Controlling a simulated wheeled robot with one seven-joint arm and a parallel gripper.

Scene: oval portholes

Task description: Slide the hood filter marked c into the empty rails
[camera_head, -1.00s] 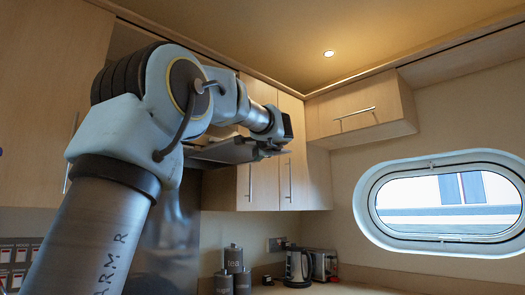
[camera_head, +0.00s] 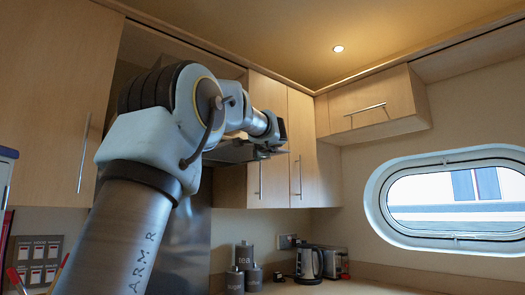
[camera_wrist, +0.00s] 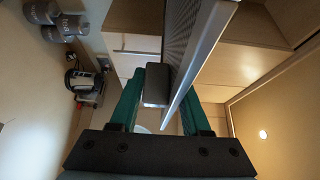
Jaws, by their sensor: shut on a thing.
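My gripper (camera_wrist: 160,90) has green fingers and is shut on a hood filter (camera_wrist: 203,55). The filter is a grey mesh panel with a pale metal frame, seen nearly edge-on in the wrist view. A dark grey block (camera_wrist: 155,84) sits between the fingers beside the panel. No letter c can be read on it. In the head view my gripper (camera_head: 272,148) is at the wall cupboards, beside a flat grey metal piece (camera_head: 232,153) under them. I cannot tell whether that piece is the filter or the hood. The rails are hidden behind my arm.
Wooden wall cupboards (camera_head: 298,150) stand close behind my gripper, with another cupboard (camera_head: 370,104) to the right. Canisters (camera_head: 244,256), a kettle (camera_head: 309,263) and a toaster stand on the counter below. An oval porthole (camera_head: 455,198) is at right. A blue-and-white object (camera_head: 5,170) is at the left edge.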

